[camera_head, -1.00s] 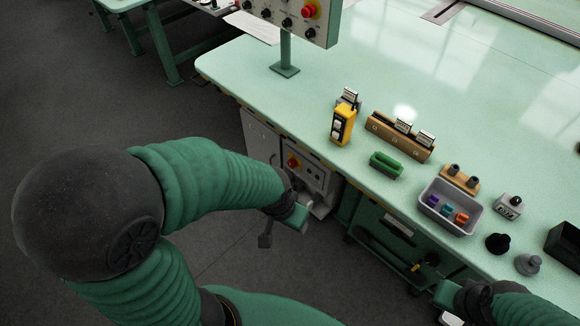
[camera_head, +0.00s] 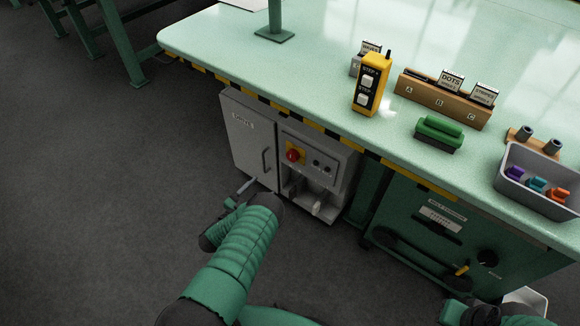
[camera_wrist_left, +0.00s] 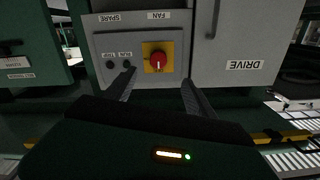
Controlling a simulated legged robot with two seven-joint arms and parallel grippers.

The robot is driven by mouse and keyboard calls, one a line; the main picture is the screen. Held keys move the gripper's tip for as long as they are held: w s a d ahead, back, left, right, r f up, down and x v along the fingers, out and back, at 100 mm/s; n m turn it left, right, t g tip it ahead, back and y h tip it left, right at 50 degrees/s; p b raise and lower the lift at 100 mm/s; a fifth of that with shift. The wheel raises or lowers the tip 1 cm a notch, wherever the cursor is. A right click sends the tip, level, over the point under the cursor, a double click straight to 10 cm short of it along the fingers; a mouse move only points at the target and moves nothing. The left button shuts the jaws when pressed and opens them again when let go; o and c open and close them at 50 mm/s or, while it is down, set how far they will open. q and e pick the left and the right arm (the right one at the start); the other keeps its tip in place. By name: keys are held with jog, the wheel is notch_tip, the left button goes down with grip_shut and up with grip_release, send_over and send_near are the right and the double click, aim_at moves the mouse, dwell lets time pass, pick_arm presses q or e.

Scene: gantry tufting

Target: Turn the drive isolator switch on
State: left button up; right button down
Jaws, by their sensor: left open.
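The drive isolator is a red rotary knob on a yellow plate (camera_head: 294,153), on the grey cabinet front under the bench. In the left wrist view the knob (camera_wrist_left: 158,61) is near upper centre, and the picture is upside down. My left gripper (camera_wrist_left: 160,88) is open and empty, its two dark fingers pointing towards the knob on either side, with a gap in front; no contact shows. In the head view the left gripper (camera_head: 240,194) is small, left of and below the knob, partly hidden by its arm. My right gripper (camera_head: 462,312) is at the lower right edge, its fingers unclear.
A cabinet door (camera_head: 247,135) labelled DRIVE stands beside the isolator. Small lamps or buttons (camera_head: 322,166) and lower switches share the panel. The bench edge (camera_head: 300,118) overhangs it. On the bench are a yellow pendant (camera_head: 370,84), a green-handled brush (camera_head: 439,132) and a grey tray (camera_head: 520,190).

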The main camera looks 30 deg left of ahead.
pick_arm(q)
jog(key=b, duration=1.4)
send_near(290, 159)
jog(key=w, duration=0.8)
jog(key=shift+d+f, duration=0.2)
jog(key=shift+d, duration=0.15)
jog(key=shift+w+r, duration=0.15)
jog(key=shift+w, duration=0.4)
jog(key=shift+c, duration=0.3)
jog(key=c, duration=1.3)
